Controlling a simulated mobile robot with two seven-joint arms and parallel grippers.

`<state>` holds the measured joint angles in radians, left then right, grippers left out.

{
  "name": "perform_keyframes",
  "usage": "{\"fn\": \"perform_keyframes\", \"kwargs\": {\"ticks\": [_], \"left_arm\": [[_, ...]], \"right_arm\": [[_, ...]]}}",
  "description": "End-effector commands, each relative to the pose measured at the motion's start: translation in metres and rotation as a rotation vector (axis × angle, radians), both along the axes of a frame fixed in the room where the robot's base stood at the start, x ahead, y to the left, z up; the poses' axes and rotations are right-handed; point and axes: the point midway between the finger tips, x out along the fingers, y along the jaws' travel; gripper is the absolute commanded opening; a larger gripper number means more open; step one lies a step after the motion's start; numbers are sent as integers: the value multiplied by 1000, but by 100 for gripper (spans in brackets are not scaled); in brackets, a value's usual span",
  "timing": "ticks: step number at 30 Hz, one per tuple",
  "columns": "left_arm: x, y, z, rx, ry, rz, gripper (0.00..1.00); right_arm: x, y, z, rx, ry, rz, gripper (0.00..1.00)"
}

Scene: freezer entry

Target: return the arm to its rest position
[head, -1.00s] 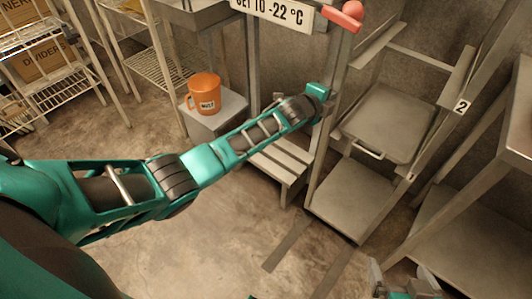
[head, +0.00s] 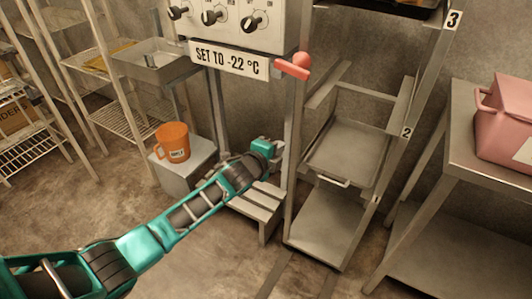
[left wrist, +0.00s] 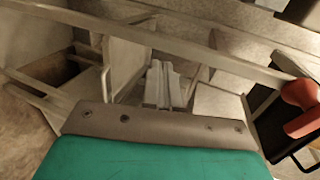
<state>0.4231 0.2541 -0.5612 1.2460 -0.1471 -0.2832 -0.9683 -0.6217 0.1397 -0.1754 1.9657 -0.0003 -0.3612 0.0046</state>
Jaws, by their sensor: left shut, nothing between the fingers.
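My left arm (head: 195,208) reaches from the lower left toward the middle of the head view. My left gripper (head: 267,149) is at its far end, in front of the rack post; its fingers are hard to make out there. In the left wrist view the left gripper (left wrist: 162,85) shows its two fingers together, shut and with nothing between them. My right gripper is in neither view now.
A rack with trays (head: 345,150) stands just right of the gripper. A red lever (head: 295,66) is above it. An orange mug (head: 173,142) stands on a grey box (head: 187,172). A pink bin (head: 505,125) sits on a right-hand table.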

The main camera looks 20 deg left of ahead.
Motion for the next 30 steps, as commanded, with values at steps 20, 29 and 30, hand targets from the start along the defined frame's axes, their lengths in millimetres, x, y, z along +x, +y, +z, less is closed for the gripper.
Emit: {"fn": "perform_keyframes", "kwargs": {"ticks": [20,29,30], "left_arm": [[-56,13,13,-23,13,6,0],[-155,5,-39,-539,265,201,0],[-172,7,-45,-629,306,247,0]], "right_arm": [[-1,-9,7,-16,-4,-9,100],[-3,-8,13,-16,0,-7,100],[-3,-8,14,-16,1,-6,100]]}}
